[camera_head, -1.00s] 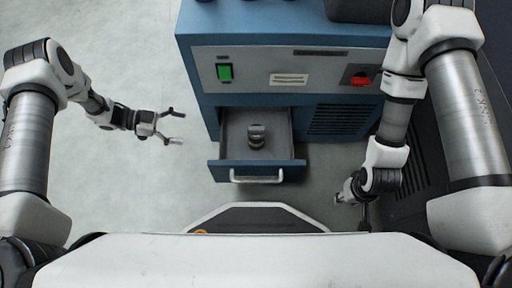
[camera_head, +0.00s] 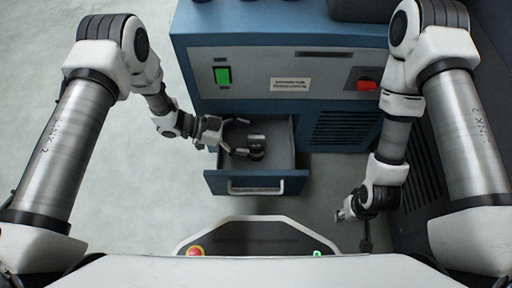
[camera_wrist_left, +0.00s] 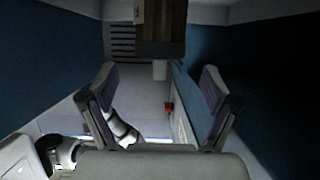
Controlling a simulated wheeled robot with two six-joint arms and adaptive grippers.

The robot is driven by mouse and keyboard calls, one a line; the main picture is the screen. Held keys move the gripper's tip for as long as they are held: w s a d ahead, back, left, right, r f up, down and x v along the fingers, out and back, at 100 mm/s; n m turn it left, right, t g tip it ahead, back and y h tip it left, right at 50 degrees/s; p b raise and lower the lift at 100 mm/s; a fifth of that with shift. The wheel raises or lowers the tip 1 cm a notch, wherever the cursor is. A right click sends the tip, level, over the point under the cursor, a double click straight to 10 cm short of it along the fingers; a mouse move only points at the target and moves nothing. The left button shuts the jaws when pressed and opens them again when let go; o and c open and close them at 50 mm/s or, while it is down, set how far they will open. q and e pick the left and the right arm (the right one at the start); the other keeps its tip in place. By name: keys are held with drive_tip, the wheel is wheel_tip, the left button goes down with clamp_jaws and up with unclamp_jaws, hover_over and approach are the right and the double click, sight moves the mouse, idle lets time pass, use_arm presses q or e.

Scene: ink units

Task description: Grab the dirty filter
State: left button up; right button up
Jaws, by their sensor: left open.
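The filter (camera_head: 257,142), a small dark cylinder with a greyish band, stands in the pulled-out drawer (camera_head: 216,183) of the blue machine. My left gripper (camera_head: 238,137) is over the left part of the drawer, open, its fingers pointing right toward the filter. The lower fingertip looks close to it; I cannot tell whether they touch. In the left wrist view my left gripper (camera_wrist_left: 160,90) shows two fingers wide apart with nothing held; I cannot clearly make out the filter there. My right gripper (camera_head: 355,216) hangs right of the drawer, its jaw state unclear.
The blue machine (camera_head: 185,52) has a green switch (camera_head: 222,76), a red knob (camera_head: 367,85) and a vent (camera_head: 340,127). The drawer handle (camera_head: 256,188) faces me. Bare floor (camera_head: 130,190) lies to the left.

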sight(257, 141)
use_arm(q)
drive_tip(key=b+x, duration=0.1)
drive_tip(key=x, duration=0.3)
drive_tip(key=shift+d+f+b, duration=0.1)
drive_tip(key=shift+f+b, duration=0.05)
drive_tip(key=shift+b, duration=0.15)
clamp_jaws()
